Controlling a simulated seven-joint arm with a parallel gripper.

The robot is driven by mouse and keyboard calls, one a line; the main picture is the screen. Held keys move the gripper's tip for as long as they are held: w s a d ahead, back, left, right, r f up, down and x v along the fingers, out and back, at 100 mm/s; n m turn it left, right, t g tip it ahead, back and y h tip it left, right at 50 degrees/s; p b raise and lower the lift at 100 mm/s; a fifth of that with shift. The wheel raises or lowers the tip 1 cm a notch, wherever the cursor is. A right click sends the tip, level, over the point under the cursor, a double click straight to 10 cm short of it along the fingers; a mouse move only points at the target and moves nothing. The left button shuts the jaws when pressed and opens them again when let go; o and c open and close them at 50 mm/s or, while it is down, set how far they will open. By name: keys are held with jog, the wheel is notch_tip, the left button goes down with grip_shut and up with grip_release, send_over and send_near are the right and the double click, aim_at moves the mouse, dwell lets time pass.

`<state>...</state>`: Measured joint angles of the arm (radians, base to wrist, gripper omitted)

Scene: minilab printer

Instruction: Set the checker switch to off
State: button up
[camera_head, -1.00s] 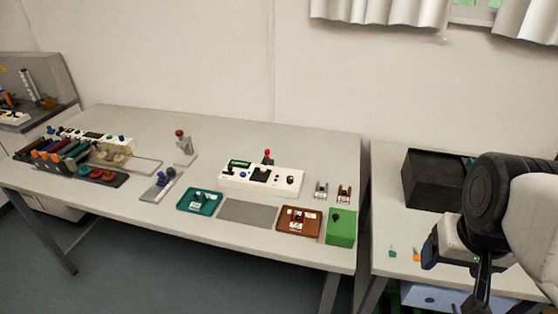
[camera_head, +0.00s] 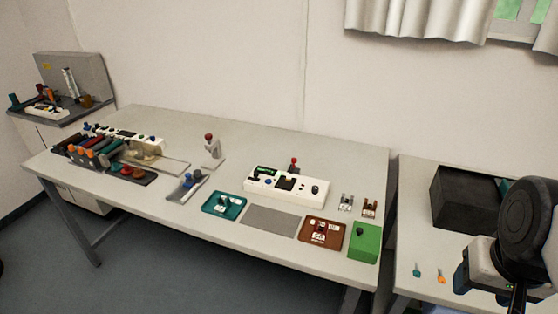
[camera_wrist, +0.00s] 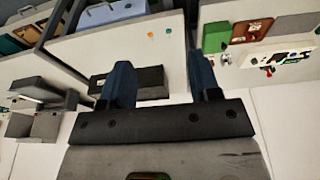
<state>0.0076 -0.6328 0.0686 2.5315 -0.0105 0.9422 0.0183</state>
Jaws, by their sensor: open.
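A white device (camera_head: 287,186) with a small green display, a dark square, a blue button, a black knob and a red-topped lever stands on the main table; it may be the checker, but I cannot tell. Its switch position is too small to read. My gripper (camera_wrist: 160,85) shows in the wrist view with two blue fingers apart and nothing between them. In the head view my arm is at the right edge over the side table, well away from the white device. The white device also shows at the upper right of the wrist view (camera_wrist: 285,57).
A green box (camera_head: 364,243), a brown tray (camera_head: 310,239), a grey mat (camera_head: 270,221) and a teal tray (camera_head: 212,209) line the front edge. A black box (camera_head: 463,199) stands on the side table. A rack of coloured cylinders (camera_head: 88,152) is at left.

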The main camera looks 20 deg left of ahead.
jog(key=shift+w+a+r, duration=0.15)
jog(key=shift+w, duration=0.25)
jog(key=shift+c, duration=0.6)
jog(key=w+a+r+m, duration=0.15)
jog(key=w+a, duration=0.25)
jog(key=w, duration=0.4)
jog(key=w+a+r+m, duration=0.15)
jog(key=w+a, duration=0.25)
jog(key=w, duration=0.4)
jog(key=m+g, duration=0.3)
jog(key=m, duration=0.3)
send_over(256, 173)
jog(key=f, duration=1.8)
jog(key=shift+d+f, duration=0.3)
jog(key=shift+d, duration=0.1)
jog(key=shift+a+f, duration=0.3)
jog(key=shift+a, duration=0.15)
jog(key=shift+f, duration=0.1)
jog(key=shift+f, duration=3.8)
